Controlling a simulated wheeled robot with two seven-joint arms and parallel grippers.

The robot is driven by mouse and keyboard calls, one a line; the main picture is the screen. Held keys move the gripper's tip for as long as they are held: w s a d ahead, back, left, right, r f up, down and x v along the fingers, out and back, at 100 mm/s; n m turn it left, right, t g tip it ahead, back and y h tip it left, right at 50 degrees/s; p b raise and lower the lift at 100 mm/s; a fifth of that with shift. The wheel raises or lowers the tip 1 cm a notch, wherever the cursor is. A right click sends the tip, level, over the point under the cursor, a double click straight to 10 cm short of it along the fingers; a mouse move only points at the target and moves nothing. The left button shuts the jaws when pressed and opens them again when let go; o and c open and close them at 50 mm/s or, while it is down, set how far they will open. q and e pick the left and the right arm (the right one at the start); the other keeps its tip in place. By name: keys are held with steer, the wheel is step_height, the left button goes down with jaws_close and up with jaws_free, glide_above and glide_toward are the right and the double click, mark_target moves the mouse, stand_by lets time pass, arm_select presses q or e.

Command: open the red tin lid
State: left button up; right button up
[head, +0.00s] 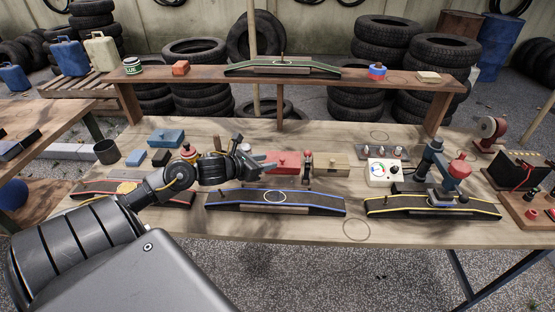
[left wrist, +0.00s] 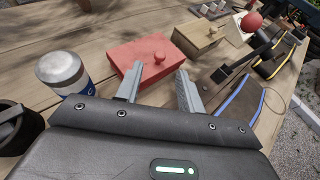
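The red tin (head: 283,161) sits on the wooden workbench, just right of my left gripper in the head view. The lid looks closed. My left gripper (head: 268,165) is open, and its two fingers (left wrist: 160,72) point at the near side of the tin, with nothing seen between them. Whether a fingertip touches the tin cannot be told. My right gripper is not in view.
A wooden box (head: 332,165) stands right of the tin. A blue-edged ramp (head: 300,203) lies in front. A metal-topped can (left wrist: 62,70) stands left of the tin. A raised shelf (head: 210,83) spans behind. A yellow-edged ramp (head: 480,208) lies at the right.

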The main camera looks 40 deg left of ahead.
mark_target(282, 159)
arm_select(q)
steer(key=x, duration=0.6)
steer(key=shift+d+r+p, duration=0.1)
steer(key=shift+p, duration=0.2)
jaws_close()
